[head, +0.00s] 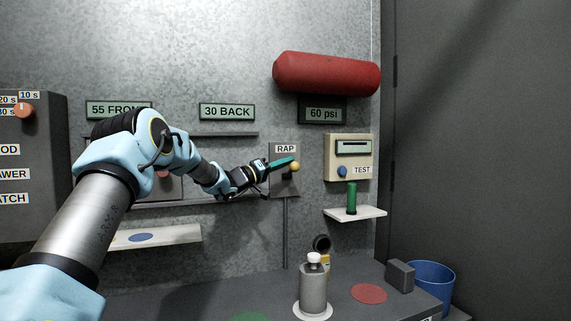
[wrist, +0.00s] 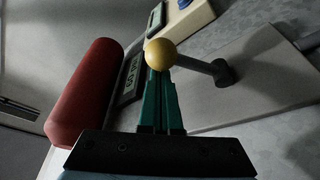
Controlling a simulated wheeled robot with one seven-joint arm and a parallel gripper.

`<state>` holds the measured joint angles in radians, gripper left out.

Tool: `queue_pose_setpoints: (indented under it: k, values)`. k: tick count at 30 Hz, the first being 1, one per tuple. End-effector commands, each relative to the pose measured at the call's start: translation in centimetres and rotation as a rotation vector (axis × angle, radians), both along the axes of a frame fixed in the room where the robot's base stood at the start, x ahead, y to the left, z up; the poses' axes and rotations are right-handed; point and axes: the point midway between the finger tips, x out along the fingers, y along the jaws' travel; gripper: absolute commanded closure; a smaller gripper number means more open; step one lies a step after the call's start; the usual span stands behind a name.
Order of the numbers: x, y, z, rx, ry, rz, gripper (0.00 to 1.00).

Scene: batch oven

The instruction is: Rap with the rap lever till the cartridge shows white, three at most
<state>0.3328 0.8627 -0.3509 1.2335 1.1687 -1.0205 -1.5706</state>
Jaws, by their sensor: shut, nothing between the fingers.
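The rap lever has a yellow ball knob (head: 294,167), and it stands out from a grey plate labelled RAP (head: 285,149). In the wrist view the knob (wrist: 161,54) sits just past my fingertips, with its dark stem running right to a pivot on the plate. My gripper (head: 290,162) has green fingers, shut and empty, with their tips at the knob; the wrist view shows the closed fingers (wrist: 158,80) too. I cannot tell if they touch the knob. Nothing is labelled as the cartridge; a red cylinder (head: 326,73) hangs on the wall above, with no white showing.
A display reading 60 psi (head: 322,115) is under the red cylinder. Right of the lever are a TEST box (head: 348,157) and a green cylinder (head: 352,198) on a small shelf. Below, a bottle (head: 313,286) and a blue bin (head: 432,282) stand at the counter.

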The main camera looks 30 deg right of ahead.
Motion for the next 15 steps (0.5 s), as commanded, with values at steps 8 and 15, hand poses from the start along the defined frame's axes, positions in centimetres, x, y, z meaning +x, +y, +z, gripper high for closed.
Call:
queue_pose_setpoints:
  k: [8, 15]
  values:
    - [-0.3, 0.01, -0.37, -0.007, -0.05, -0.001, 1.0]
    - [-0.52, 0.01, -0.7, -0.011, -0.091, 0.0, 1.0]
